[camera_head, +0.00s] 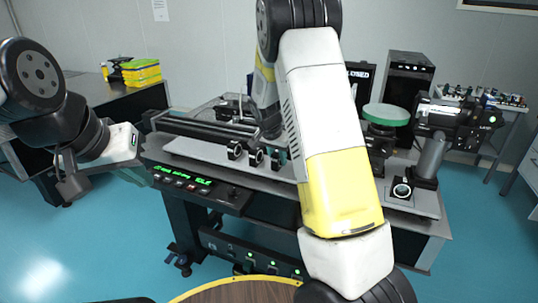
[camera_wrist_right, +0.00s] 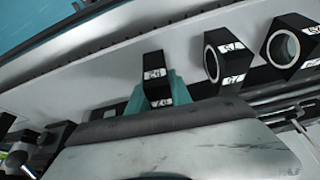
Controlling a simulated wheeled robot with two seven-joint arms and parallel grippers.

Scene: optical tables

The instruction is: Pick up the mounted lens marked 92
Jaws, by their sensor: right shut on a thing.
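A black mounted lens (camera_wrist_right: 154,80) with small white labels sits between the teal fingertips of my right gripper (camera_wrist_right: 156,95) in the right wrist view. That gripper is shut on it. Its labels are too small to read surely. Two more black mounted lenses, one in the middle (camera_wrist_right: 226,58) and one at the right (camera_wrist_right: 290,48), stand apart beside it. In the head view, mounted lenses (camera_head: 234,150) stand in a row on the table's pale top, and my right arm hides much of the gripper. My left gripper (camera_head: 130,165) hangs at the left, away from the lenses; its fingers are unclear.
The optical table (camera_head: 190,148) carries a rail along its back and a control panel (camera_head: 185,180) with green text at the front. Blue floor is clear at the left.

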